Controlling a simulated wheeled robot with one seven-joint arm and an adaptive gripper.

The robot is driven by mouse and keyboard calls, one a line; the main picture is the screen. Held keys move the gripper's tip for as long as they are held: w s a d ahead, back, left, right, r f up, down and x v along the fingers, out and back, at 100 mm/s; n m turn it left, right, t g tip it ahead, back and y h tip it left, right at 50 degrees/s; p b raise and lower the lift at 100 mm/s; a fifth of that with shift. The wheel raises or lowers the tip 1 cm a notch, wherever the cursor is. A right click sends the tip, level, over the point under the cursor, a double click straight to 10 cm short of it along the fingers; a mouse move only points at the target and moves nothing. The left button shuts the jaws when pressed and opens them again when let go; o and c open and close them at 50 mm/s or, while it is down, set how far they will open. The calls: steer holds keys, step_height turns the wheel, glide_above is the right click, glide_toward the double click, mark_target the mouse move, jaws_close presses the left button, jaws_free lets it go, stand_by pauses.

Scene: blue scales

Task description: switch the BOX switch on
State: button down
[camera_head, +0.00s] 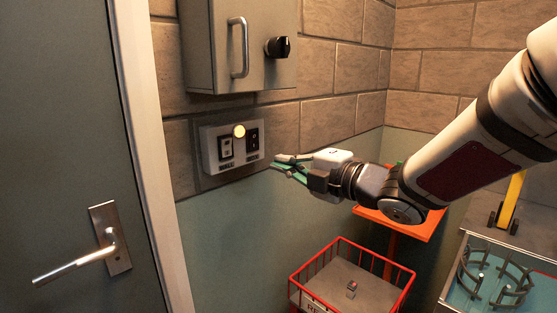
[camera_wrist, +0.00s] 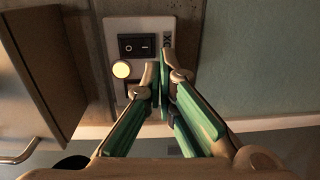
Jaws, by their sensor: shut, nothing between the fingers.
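A pale switch plate (camera_head: 210,160) is on the wall below a cabinet, with two dark rocker switches and a round, glowing yellow lamp (camera_head: 239,131) above and between them. The right rocker (camera_head: 254,139) is the one at the top of the wrist view (camera_wrist: 138,46), marked with a line and a circle. Beside it is a partly hidden label that seems to read BOX (camera_wrist: 167,41). I cannot tell which way it is pressed. The left rocker (camera_head: 225,148) is mostly hidden by my fingers in the wrist view. My gripper (camera_head: 277,163) is shut and empty, just right of the plate, apparently not touching it.
The grey cabinet (camera_head: 205,45) with handle and knob juts out above the plate. A door (camera_head: 60,130) with a lever handle is at left. Below are a red wire basket (camera_head: 345,245) holding a small item and an orange stand (camera_head: 400,228). A glass-topped case (camera_head: 455,290) is at right.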

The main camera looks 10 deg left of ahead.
steer(key=v, duration=0.6)
steer(key=shift+s+d+f, duration=0.25)
steer(key=shift+d+f, duration=0.05)
steer(key=shift+f, duration=0.25)
